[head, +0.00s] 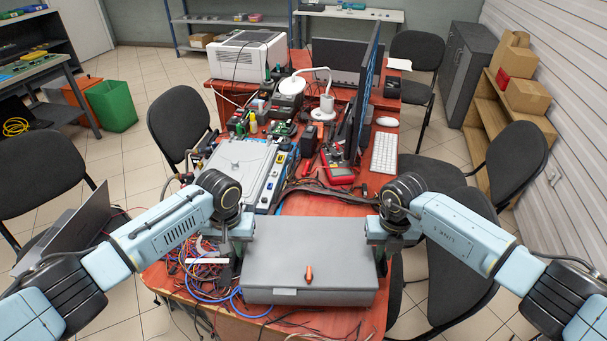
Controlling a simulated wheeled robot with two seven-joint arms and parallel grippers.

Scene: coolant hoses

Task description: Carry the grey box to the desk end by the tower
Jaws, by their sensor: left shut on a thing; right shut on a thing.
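The grey box (308,255) is a wide, flat-lidded case at the near end of the red desk (345,209). My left gripper (241,245) is shut on the box's left side. My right gripper (378,243) is shut on its right side. The box looks level; I cannot tell whether it touches the desk. I cannot make out for sure which thing is the tower.
Tangled red and blue wires (207,272) lie left of the box. Beyond are a light grey case (238,165), a red meter (338,165), a monitor (365,92), a keyboard (384,153) and a white printer (247,55). Black chairs (179,121) flank the desk. A narrow bare strip lies just behind the box.

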